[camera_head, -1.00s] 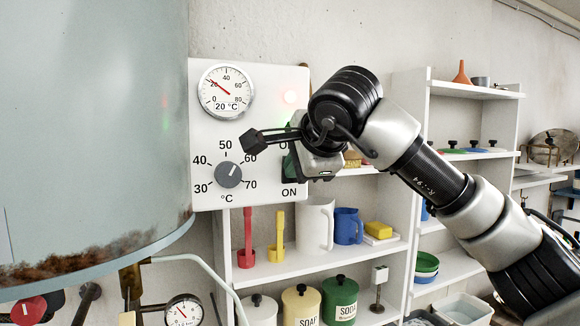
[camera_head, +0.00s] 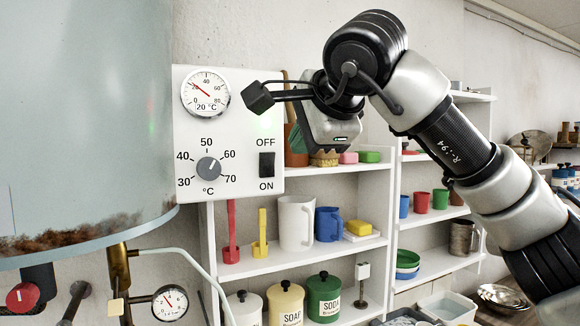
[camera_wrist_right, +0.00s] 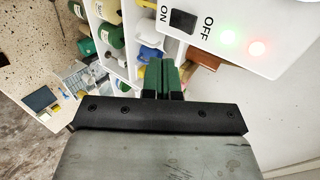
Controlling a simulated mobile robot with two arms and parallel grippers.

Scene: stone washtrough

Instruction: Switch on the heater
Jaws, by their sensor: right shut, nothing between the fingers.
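The heater's white control panel (camera_head: 225,135) hangs beside the large grey tank (camera_head: 80,110). Its black rocker switch (camera_head: 267,163) sits between OFF above and ON below. I cannot tell which end is pressed. It also shows in the right wrist view (camera_wrist_right: 183,20). A green lamp (camera_wrist_right: 228,37) and a red lamp (camera_wrist_right: 257,47) glow there; in the head view the gripper's camera arm partly covers that area. My right gripper (camera_head: 297,139) is up and right of the switch, apart from it. Its green fingers (camera_wrist_right: 160,78) are together and empty. My left gripper is out of view.
The panel bears a grey knob (camera_head: 208,169) and a thermometer (camera_head: 206,92) marked 20 °C. White shelves (camera_head: 330,254) with jugs and tins stand below and right. Pipes and a pressure gauge (camera_head: 170,302) sit under the tank.

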